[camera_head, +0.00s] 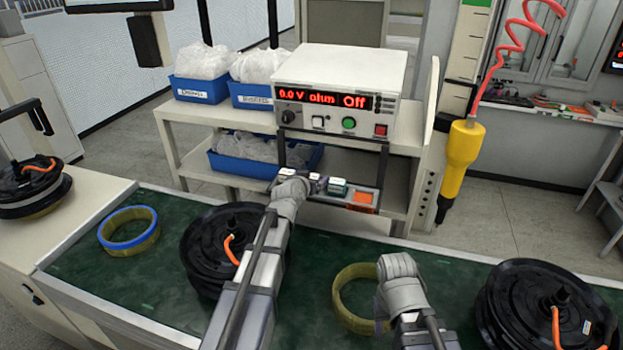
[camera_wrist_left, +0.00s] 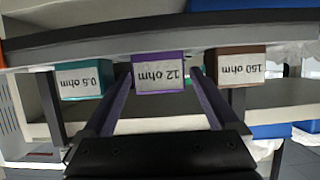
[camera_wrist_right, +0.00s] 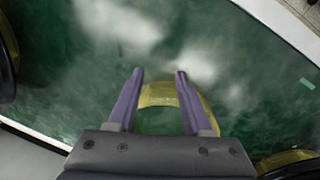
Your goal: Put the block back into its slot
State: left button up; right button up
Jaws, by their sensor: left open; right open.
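A purple block labelled 12 ohm (camera_wrist_left: 160,72) stands in a row between a teal 0.5 ohm block (camera_wrist_left: 83,80) and a brown 150 ohm block (camera_wrist_left: 236,68), all upside down in the left wrist view. My left gripper (camera_wrist_left: 160,85) is open, one finger on each side of the purple block; I cannot tell whether they touch it. In the head view it reaches the block tray (camera_head: 340,204), hiding part of it; a teal block (camera_head: 338,187) shows there beside an orange area (camera_head: 362,199). My right gripper (camera_wrist_right: 160,74) is open and empty over the belt by a yellow ring (camera_head: 342,312).
The power supply (camera_head: 340,85) reading 0.0 V and Off stands on the shelf behind the tray. Black motors (camera_head: 200,255) (camera_head: 530,310) and a blue-rimmed ring (camera_head: 128,228) lie on the green belt. A yellow tool (camera_head: 463,150) hangs at the right.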

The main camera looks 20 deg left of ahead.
pick_arm(q)
jog(key=shift+r, duration=0.15)
pick_arm(e)
jog(key=shift+r, duration=0.15)
pick_arm(q)
jog(key=shift+s+r+p, duration=0.1)
jog(key=shift+s+p, duration=0.05)
jog(key=shift+p, duration=0.15)
pick_arm(e)
jog(key=shift+r, duration=0.15)
pick_arm(q)
jog(key=p+v, duration=0.4)
jog(key=v, duration=0.8)
jog(key=s+d+f+m+g+h, duration=0.25)
jog(key=s+d+f+g, duration=0.6)
jog(key=d, duration=0.55)
jog(key=s+d+f+g+y, duration=0.1)
jog(key=s+f+g+y, duration=0.1)
jog(key=s, duration=0.6)
jog(key=s+d+f+g+y, duration=0.2)
jog(key=s+f+g, duration=0.1)
jog(key=s, duration=0.5)
jog(key=shift+s+m, duration=0.25)
jog(key=shift+m, duration=0.2)
pick_arm(e)
notch_tip(320, 180, up, 4)
jog(key=shift+r, duration=0.15)
pick_arm(q)
jog(key=shift+g, duration=0.25)
